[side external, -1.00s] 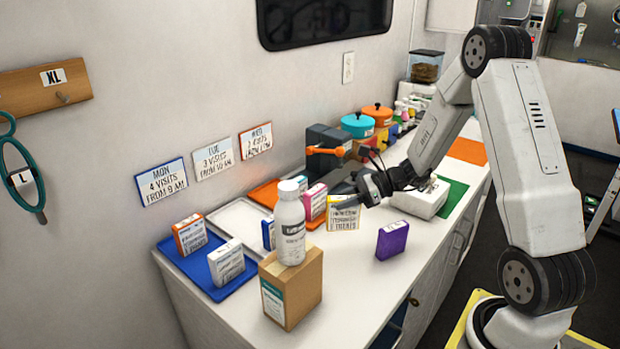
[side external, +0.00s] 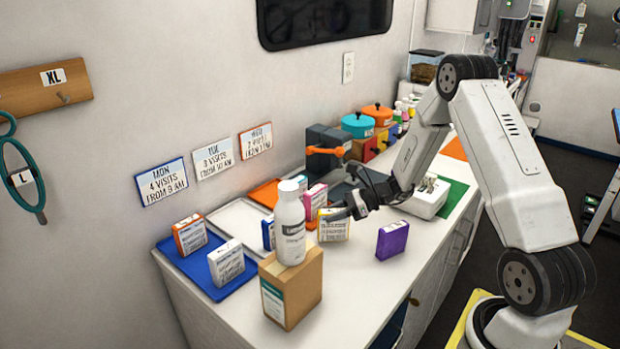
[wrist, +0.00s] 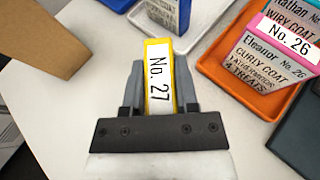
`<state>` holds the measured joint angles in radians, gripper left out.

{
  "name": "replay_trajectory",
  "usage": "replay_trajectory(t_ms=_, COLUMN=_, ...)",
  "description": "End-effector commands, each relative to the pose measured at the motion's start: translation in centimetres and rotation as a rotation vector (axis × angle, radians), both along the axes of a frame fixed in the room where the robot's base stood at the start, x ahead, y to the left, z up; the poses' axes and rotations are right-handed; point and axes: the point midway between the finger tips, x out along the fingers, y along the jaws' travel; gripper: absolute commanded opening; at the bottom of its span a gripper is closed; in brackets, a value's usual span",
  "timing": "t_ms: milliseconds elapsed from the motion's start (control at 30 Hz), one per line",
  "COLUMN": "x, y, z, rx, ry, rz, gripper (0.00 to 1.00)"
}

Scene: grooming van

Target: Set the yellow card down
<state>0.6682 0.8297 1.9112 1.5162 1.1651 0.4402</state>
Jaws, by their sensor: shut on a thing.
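The yellow card (side external: 333,229), a thin box marked No. 27, is upright in my gripper (side external: 342,213). In the wrist view the yellow card (wrist: 159,82) sits between my two fingers (wrist: 160,85), which are shut on it. It is low over the bare white counter (side external: 345,280), in front of the orange tray and left of the purple card. I cannot tell whether its lower edge touches the counter.
A white bottle (side external: 290,225) stands on a cardboard box (side external: 292,288) at the front. The blue tray (side external: 215,283), white tray (side external: 240,215) and orange tray (wrist: 240,90) hold cards. A purple card (side external: 392,241) stands alone at right. A pink card (wrist: 275,50) is in the orange tray.

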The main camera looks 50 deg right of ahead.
Motion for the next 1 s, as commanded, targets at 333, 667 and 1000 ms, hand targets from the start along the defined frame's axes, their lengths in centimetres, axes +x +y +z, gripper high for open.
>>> replay_trajectory(t_ms=333, x=0.0, y=0.0, z=-1.3, rx=-0.001, ry=-0.001, rz=-0.001, gripper=0.0)
replay_trajectory(t_ms=667, x=0.0, y=0.0, z=-1.6, rx=-0.001, ry=-0.001, rz=0.0, gripper=0.47)
replay_trajectory(t_ms=1000, x=0.0, y=0.0, z=-1.6, rx=-0.001, ry=-0.001, rz=0.0, gripper=0.73)
